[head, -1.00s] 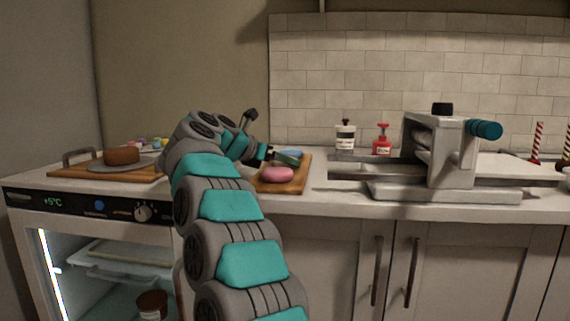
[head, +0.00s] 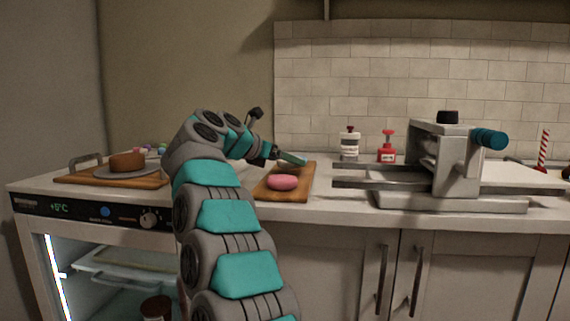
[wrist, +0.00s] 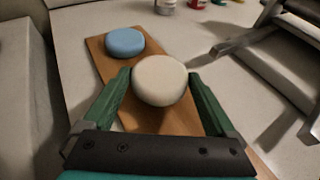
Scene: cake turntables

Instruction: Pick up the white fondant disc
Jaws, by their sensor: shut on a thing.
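The white fondant disc (wrist: 160,80) is round and thick. In the wrist view it sits between the green fingertips of my gripper (wrist: 161,84), with a finger against each side. My gripper is shut on it, and the disc appears to be just above the wooden board (wrist: 97,47). In the head view my gripper (head: 291,158) is over the back part of the board (head: 303,182). The white disc is hidden there behind the fingers.
A blue disc (wrist: 124,42) lies on the board beyond the white one. A pink disc (head: 283,182) lies at the board's front. A grey metal machine (head: 455,165) stands to the right, bottles (head: 349,146) behind. A brown cake (head: 128,161) stands on the left.

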